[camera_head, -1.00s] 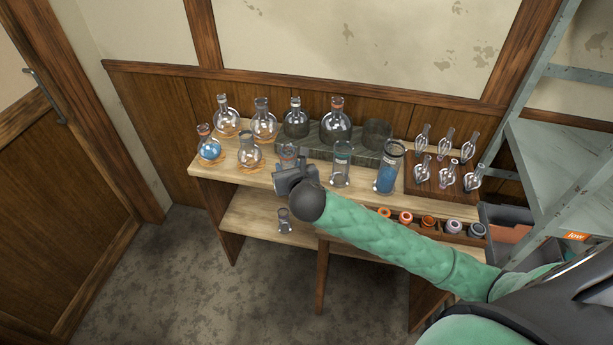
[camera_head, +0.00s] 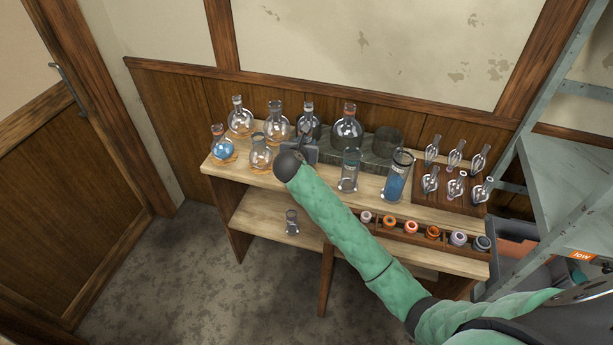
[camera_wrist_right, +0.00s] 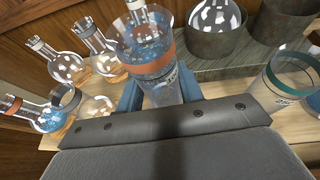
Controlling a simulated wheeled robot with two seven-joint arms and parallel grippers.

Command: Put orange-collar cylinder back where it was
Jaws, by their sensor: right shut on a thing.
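The orange-collar cylinder (camera_wrist_right: 160,85) is clear glass with an orange band below its wide rim, and bluish contents show inside. In the right wrist view it stands between the two blue fingers of my right gripper (camera_wrist_right: 160,97), which is shut on it. In the head view my right gripper (camera_head: 304,150) is over the left-middle of the bench top, in front of the stone block, and hides most of the cylinder. I cannot tell whether its base touches the bench. My left gripper is not in view.
A green-collar cylinder (camera_head: 350,172) and a cylinder with blue liquid (camera_head: 396,180) stand to the right. Round flasks (camera_head: 261,153) crowd the left. The stone block (camera_head: 377,168) is behind. A small glass (camera_head: 292,222) stands on the lower shelf.

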